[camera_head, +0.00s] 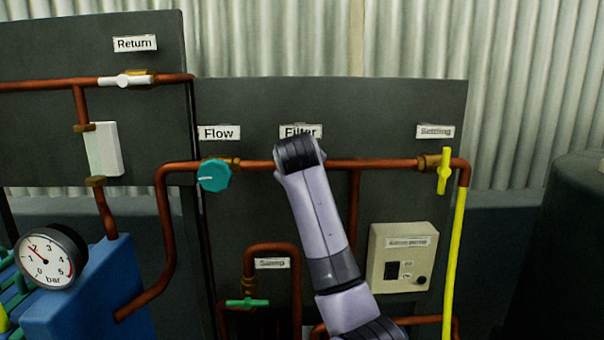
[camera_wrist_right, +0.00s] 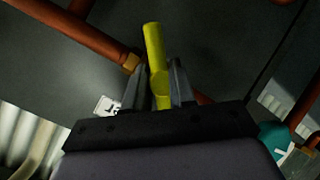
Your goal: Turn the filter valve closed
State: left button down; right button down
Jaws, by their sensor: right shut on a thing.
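The filter valve's yellow handle (camera_wrist_right: 154,50) stands up between the two fingers of my right gripper (camera_wrist_right: 157,85) in the right wrist view. The fingers are shut on it. The handle lies at a slant to the copper pipe (camera_wrist_right: 85,38), neither along it nor clearly square across it. In the head view my right arm reaches up from the bottom and covers the valve and its handle, just below the Filter label (camera_head: 300,131). The fingers are hidden there too. My left gripper is not in view.
A teal flow knob (camera_head: 214,175) is left of my arm on the same pipe. The yellow settling valve (camera_head: 444,171) is on the right. A green sump handle (camera_head: 247,303), a switch box (camera_head: 403,257) and a pressure gauge (camera_head: 48,257) are lower down.

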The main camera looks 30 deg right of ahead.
jog(key=m+t+y, duration=0.1)
jog(key=m+y, duration=0.1)
jog(key=shift+f+m, duration=0.15)
jog(key=shift+m, duration=0.25)
jog(key=shift+m+t+y, duration=0.7)
jog(key=shift+m+y, duration=0.1)
jog(key=shift+m, duration=0.2)
jog(key=c, duration=1)
grip_release()
jog(key=shift+c, duration=0.2)
jog(key=shift+r, duration=0.2)
